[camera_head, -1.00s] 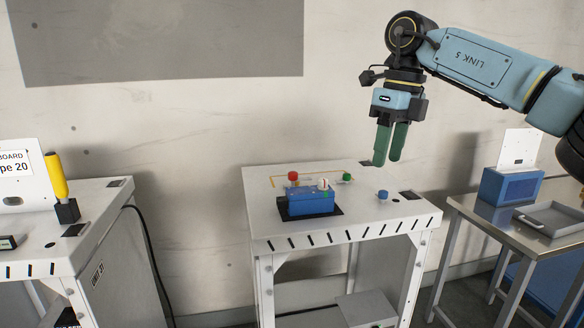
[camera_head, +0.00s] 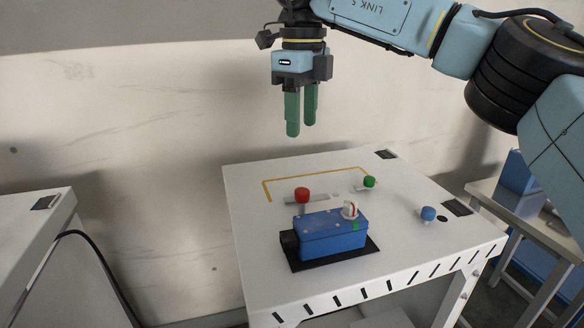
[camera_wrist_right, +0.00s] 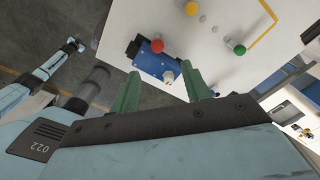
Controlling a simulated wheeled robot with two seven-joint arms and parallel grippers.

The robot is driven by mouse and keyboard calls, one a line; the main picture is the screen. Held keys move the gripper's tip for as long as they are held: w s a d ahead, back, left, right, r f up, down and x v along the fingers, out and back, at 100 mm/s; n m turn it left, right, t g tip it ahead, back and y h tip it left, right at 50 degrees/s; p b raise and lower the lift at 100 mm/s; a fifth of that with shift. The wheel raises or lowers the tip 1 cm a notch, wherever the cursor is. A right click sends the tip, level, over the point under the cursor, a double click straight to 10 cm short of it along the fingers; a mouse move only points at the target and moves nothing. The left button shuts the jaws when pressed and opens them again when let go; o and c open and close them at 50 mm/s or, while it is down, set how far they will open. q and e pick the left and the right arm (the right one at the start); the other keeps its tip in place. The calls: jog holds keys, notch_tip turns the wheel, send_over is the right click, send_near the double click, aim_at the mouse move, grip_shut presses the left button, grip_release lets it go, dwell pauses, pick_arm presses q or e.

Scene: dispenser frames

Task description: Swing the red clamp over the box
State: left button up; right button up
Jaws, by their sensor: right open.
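The red clamp (camera_head: 302,195) has a round red knob and a grey bar, and stands on the white table behind the blue box (camera_head: 333,235). The box sits on a black pad and has a white and red knob (camera_head: 350,210) on top. In the right wrist view the red clamp (camera_wrist_right: 157,46) is beside the box (camera_wrist_right: 155,62). My right gripper (camera_head: 301,130) hangs above the back of the table, fingers pointing down, apart and empty. It also shows in the right wrist view (camera_wrist_right: 165,92).
A green knob (camera_head: 369,182) and a blue knob (camera_head: 428,214) stand on the same white table (camera_head: 250,270), to the right of the red one. A yellow line marks the back of the tabletop. Another bench (camera_head: 30,230) is at the left.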

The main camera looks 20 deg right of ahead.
aim_at(302, 190)
jog(key=f, duration=0.2)
jog(key=s+f, duration=0.1)
jog(key=f, duration=0.2)
jog(key=shift+s, duration=0.2)
notch_tip(302, 190, down, 7)
jog(key=shift+w+f+p, duration=0.1)
jog(key=shift+p, duration=0.35)
jog(key=shift+f, duration=0.3)
pick_arm(q)
jog(key=s, duration=0.4)
jog(key=shift+r, duration=0.4)
pick_arm(e)
jog(key=c, duration=1)
